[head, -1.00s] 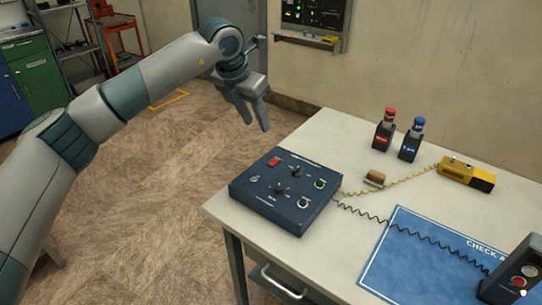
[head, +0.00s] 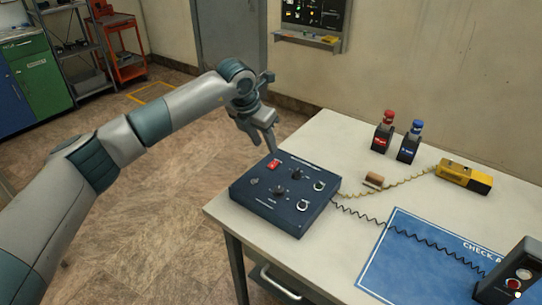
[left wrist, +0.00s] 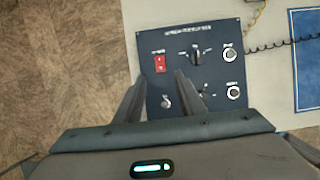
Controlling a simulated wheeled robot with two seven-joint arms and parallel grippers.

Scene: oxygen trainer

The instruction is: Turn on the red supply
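A dark blue control box (head: 262,203) sits on the near left corner of the white table. Its red rocker switch (head: 273,164) is at the back left of its top; in the left wrist view the red switch (left wrist: 160,63) lies just beyond the fingertips. I cannot tell its on/off position. The box also carries two black knobs, a small silver toggle (head: 254,181) and two round sockets. My left gripper (head: 262,149) hangs above the back left of the box, near the red switch. Its fingers (left wrist: 159,76) are apart with nothing between them. My right gripper is not in view.
On the white table (head: 335,130) stand a red-capped bottle (head: 384,133) and a blue-capped bottle (head: 410,142) in dark holders. A yellow device (head: 463,176), coiled cords, a brown block (head: 374,179), a blue mat (head: 400,265) and a dark unit (head: 512,275) lie rightward.

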